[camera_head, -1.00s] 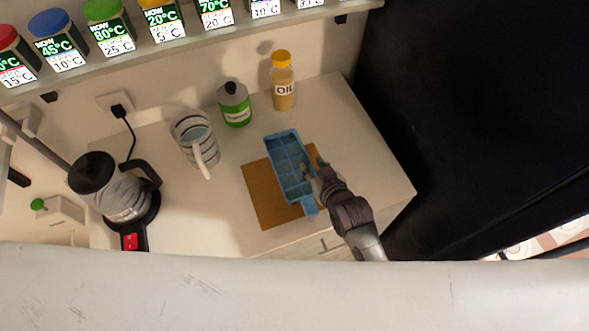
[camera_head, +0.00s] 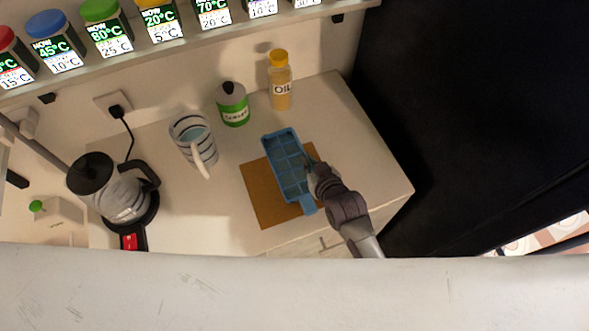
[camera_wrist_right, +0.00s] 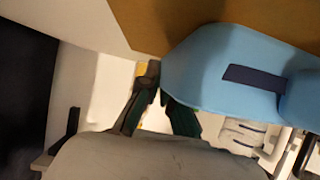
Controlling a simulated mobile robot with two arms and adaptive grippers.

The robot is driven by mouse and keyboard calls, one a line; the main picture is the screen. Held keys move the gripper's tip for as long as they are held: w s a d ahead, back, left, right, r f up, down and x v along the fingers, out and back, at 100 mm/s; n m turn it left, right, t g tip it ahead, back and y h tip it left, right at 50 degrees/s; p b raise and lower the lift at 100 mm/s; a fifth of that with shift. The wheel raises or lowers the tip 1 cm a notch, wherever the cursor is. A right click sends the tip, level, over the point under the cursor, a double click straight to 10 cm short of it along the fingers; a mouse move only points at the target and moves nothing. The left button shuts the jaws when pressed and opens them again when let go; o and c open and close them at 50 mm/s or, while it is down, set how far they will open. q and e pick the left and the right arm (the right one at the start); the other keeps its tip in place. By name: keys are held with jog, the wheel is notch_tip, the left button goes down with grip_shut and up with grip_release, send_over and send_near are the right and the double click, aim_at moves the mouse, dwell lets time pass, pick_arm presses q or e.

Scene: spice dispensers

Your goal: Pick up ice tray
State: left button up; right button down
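The blue ice tray (camera_head: 290,168), with several compartments and a handle at its near end, rests on a brown board (camera_head: 256,194) on the counter. My right gripper (camera_head: 312,166) is at the tray's right long side. In the right wrist view, the tray (camera_wrist_right: 225,65) shows close up with its dark handle slot. There the gripper's fingers (camera_wrist_right: 158,84) draw together at the tray's edge and look shut on it; the tip of one finger is partly hidden by the tray. My left gripper is not in view.
A kettle (camera_head: 115,190) is at the left. A shelf of spice dispensers (camera_head: 108,30) runs above. The counter's right end is clear.

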jog(key=shift+d, duration=0.1)
jog(key=shift+w+r+b, duration=0.1)
jog(key=shift+r+b, duration=0.35)
jog(key=shift+r, duration=1.5)
jog(key=w+d+r+b, duration=0.2)
jog(key=w+d+r, duration=0.2)
jog(key=d+r, duration=0.3)
jog(key=shift+d+b, duration=0.3)
jog(key=shift+d, duration=1.6)
jog(key=shift+s, duration=0.1)
